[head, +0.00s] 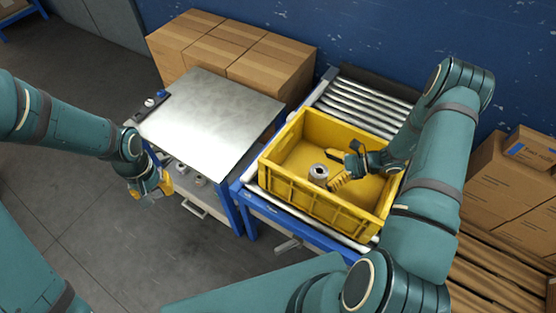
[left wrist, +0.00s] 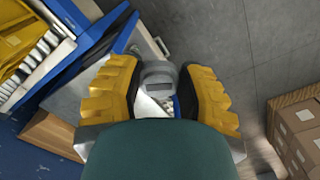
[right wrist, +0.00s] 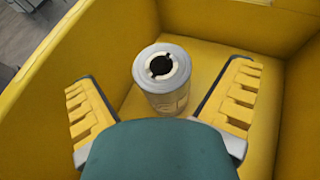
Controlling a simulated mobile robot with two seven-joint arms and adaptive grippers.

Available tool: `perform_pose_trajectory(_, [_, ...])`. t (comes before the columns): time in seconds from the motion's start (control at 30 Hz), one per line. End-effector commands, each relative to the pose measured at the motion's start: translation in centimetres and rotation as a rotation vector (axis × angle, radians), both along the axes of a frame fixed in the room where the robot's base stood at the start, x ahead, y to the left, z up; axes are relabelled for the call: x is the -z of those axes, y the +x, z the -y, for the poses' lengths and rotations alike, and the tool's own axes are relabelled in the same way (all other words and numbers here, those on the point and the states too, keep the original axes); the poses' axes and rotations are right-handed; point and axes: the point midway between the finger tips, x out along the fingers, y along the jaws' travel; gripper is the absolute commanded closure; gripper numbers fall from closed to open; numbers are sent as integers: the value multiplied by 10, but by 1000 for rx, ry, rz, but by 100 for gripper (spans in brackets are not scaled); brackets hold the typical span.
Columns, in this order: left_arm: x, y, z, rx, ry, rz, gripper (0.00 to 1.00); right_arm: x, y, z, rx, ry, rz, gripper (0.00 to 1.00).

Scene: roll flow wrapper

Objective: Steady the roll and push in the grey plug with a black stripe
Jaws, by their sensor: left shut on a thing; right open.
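The roll (head: 318,175) stands upright in the yellow crate (head: 290,190). In the right wrist view the roll (right wrist: 163,88) is grey-white, with a dark notched hole in the pale core at its top. My right gripper (head: 341,167) is open inside the crate; its fingers (right wrist: 162,95) point toward the roll from either side and look clear of it. My left gripper (head: 163,185) is out in front of the metal table, shut on a grey plug (left wrist: 157,76) seen between its yellow fingers (left wrist: 160,85). I cannot make out a black stripe clearly.
The crate sits on a roller conveyor (head: 365,98). Cardboard boxes (head: 270,65) stand behind, others (head: 505,180) at right. The table top is clear.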

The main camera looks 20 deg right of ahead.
Motion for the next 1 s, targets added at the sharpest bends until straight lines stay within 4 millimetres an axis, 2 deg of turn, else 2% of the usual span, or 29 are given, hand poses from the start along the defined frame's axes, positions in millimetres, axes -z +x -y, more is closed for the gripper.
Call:
perform_pose_trajectory(0.1, [1,0,0,0,0,0,74,7,6,-17,-3,2,-2,0])
perform_pose_trajectory(0.3, [2,0,0,0,0,0,74,15,12,-33,-3,1,-1,0])
perform_pose_trajectory(0.67, [2,0,0,0,0,0,74,17,14,-38,-1,0,0,0])
perform_pose_trajectory(0.7, [2,0,0,0,0,0,74,17,14,-38,-1,0,0,7])
perform_pose_trajectory(0.77, [2,0,0,0,0,0,74,17,14,-38,-1,0,0,28])
perform_pose_trajectory(0.9, [2,0,0,0,0,0,74,17,14,-38,-1,0,0,77])
perform_pose_trajectory(1.0, [2,0,0,0,0,0,74,17,14,-38,-1,0,0,81])
